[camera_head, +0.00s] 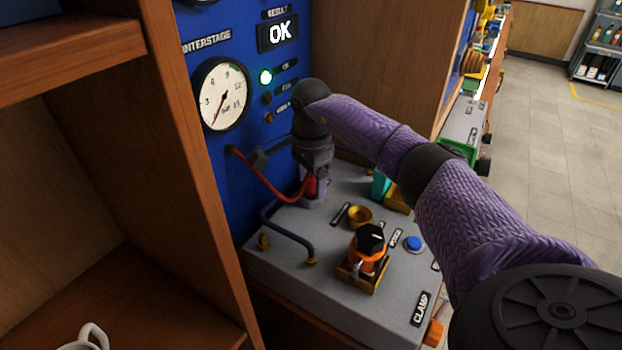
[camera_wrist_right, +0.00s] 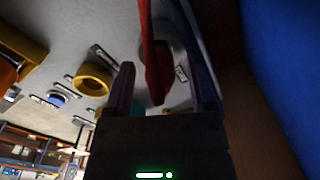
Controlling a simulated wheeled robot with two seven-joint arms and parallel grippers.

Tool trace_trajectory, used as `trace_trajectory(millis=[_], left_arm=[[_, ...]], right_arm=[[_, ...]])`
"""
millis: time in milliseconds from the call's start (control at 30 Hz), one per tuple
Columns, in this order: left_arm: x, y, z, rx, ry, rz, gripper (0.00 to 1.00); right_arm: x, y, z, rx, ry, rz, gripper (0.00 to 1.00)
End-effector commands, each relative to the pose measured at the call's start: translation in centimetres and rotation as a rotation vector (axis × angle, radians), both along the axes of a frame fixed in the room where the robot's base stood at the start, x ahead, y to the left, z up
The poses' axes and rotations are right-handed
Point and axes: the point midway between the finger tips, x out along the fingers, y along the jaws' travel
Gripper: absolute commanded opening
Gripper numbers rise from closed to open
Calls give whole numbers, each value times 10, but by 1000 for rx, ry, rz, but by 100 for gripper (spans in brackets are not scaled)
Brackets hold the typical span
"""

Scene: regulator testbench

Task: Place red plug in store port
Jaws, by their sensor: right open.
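The red plug (camera_head: 310,185) stands at the back of the grey bench top, at the end of a red hose (camera_head: 268,184) from the blue panel. My right gripper (camera_head: 314,196) points down around it. In the right wrist view the red plug (camera_wrist_right: 157,84) lies between the spread fingers of my right gripper (camera_wrist_right: 162,88), with a visible gap on the left side. A pale round fitting shows beneath the plug; how deep the plug sits is hidden. A yellow ring port (camera_head: 360,215) is empty in front; its label is unreadable. My left gripper is out of view.
An orange valve with a black knob (camera_head: 370,240), a blue button (camera_head: 413,243) and a dark blue bent pipe (camera_head: 288,236) stand on the bench. The gauge (camera_head: 222,95) and the lit OK display (camera_head: 281,32) are behind. A wooden shelf wall (camera_head: 165,150) bounds the left.

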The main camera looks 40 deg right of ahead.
Motion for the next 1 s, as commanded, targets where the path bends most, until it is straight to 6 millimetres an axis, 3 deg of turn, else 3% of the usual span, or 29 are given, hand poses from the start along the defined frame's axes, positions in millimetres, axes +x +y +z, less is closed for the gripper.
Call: trace_trajectory(millis=[300, 500, 1000], left_arm=[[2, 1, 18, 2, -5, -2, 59], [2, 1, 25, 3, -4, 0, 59], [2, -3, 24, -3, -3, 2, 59]], right_arm=[[1, 0, 82, 1, -7, 0, 72], [1, 0, 117, 1, -4, 0, 72], [0, 0, 122, 1, -1, 0, 72]])
